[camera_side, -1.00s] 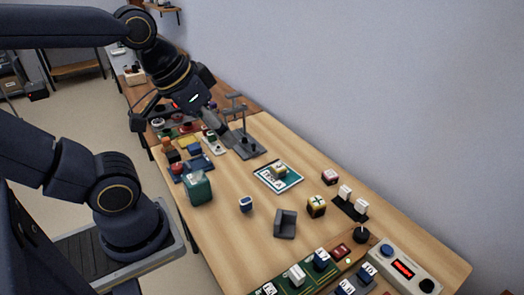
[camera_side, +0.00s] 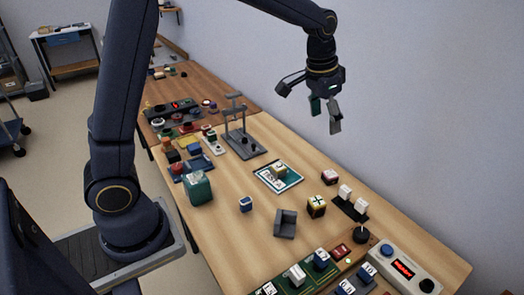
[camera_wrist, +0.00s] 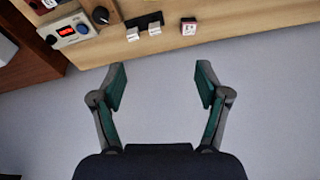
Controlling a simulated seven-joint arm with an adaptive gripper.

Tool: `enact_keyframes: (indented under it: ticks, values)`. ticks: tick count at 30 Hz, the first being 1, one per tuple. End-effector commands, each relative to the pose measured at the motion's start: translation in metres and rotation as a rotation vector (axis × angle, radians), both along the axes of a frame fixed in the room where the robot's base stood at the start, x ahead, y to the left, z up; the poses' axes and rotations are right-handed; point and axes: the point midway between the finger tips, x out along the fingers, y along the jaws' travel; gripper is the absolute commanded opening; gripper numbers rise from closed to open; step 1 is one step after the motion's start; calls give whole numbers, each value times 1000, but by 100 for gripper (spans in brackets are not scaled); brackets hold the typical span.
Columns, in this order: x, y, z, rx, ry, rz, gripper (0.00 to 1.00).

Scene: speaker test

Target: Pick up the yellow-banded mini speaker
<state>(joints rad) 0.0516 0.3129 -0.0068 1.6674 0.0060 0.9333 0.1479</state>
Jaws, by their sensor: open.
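Two small yellow blocks show in the side view. One is a yellow cube with dark cross-shaped bands (camera_side: 316,206) on the bare wood right of centre. The other is a smaller yellow-and-white block (camera_side: 279,170) on a teal-and-white card (camera_side: 293,180). I cannot tell for certain which is the yellow-banded mini speaker. My gripper (camera_side: 326,113) hangs high above the table's far side near the wall, well apart from both. In the wrist view my gripper (camera_wrist: 160,88) has its fingers wide apart with nothing between them; neither yellow block shows there.
A pinkish-red block (camera_side: 329,177) and two white blocks (camera_side: 352,199) stand near the wall-side edge. A grey holder (camera_side: 285,223), a blue-and-white block (camera_side: 246,204) and a teal bin (camera_side: 198,188) are nearer. A grey stand with posts (camera_side: 240,140) rises at the back. A control box (camera_side: 405,270) sits front right.

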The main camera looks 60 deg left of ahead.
Motion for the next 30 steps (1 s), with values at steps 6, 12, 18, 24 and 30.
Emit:
enact_keyframes:
  ticks: [6,12,18,24,30]
  values:
    - [23,-11,-97,9,164,-21,75]
    - [15,-13,-135,13,232,-26,75]
    - [14,-13,-178,14,234,-27,75]
    - [14,-13,-222,14,232,-27,75]
    - [15,-13,-242,14,229,-27,75]
